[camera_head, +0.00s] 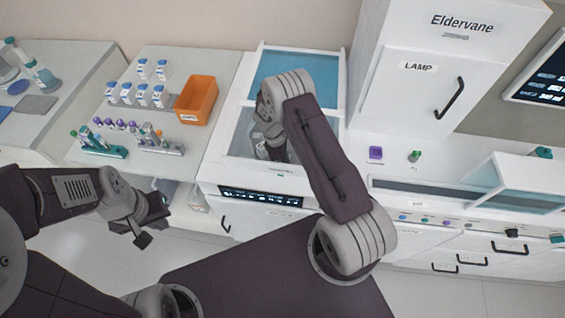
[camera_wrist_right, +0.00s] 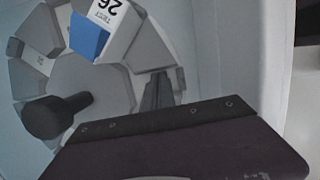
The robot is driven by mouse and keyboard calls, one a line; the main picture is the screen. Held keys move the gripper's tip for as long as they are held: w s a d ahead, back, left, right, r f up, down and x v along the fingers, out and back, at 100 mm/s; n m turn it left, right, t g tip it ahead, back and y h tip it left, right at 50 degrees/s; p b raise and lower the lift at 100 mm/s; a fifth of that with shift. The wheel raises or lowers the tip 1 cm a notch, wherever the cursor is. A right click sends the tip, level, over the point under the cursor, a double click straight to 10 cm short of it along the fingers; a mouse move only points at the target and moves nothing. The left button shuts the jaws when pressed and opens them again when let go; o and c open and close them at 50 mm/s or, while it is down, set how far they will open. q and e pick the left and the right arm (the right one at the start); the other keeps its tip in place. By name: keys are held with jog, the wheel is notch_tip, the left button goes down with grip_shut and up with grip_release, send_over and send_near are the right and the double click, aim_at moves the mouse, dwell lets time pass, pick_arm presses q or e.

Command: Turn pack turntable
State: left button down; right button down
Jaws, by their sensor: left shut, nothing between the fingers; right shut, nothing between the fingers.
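The pack turntable (camera_wrist_right: 103,84) fills much of the right wrist view: a grey hub ringed by wedge-shaped segments. A dark round knob (camera_wrist_right: 42,118) stands out from it on a short shaft. A white and blue pack (camera_wrist_right: 100,32) marked "26" sits in one segment at the top. My right gripper (camera_wrist_right: 157,92) is shut and empty beside the turntable, right of the knob and apart from it. In the head view my right arm reaches into the clear-walled cabinet and hides most of the turntable. My left gripper (camera_head: 143,238) is shut and empty above the floor, left of the cabinet.
The clear-walled cabinet (camera_head: 232,135) has side walls close to my right arm. An orange bin (camera_head: 196,100), white packs (camera_head: 143,94) and tube racks (camera_head: 100,146) stand on the left bench.

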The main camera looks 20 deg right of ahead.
jog(key=shift+s+d+n, duration=0.4)
jog(key=shift+d+n, duration=0.3)
jog(key=shift+d, duration=0.1)
jog(key=shift+s+d+n+t, duration=0.2)
jog(key=shift+d+n+t, duration=0.1)
jog(key=shift+d+n, duration=0.6)
jog(key=shift+s+d+n+t, duration=0.15)
jog(key=shift+d+n+t, duration=0.15)
jog(key=shift+d+n, duration=0.55)
jog(key=shift+w+d+n+t+p, duration=0.15)
jog(key=shift+d+n+t+p, duration=0.2)
jog(key=shift+d+n, duration=1.4)
jog(key=shift+d, duration=0.2)
jog(key=p+v, duration=0.8)
jog(key=v, duration=0.2)
jog(key=shift+a, duration=0.15)
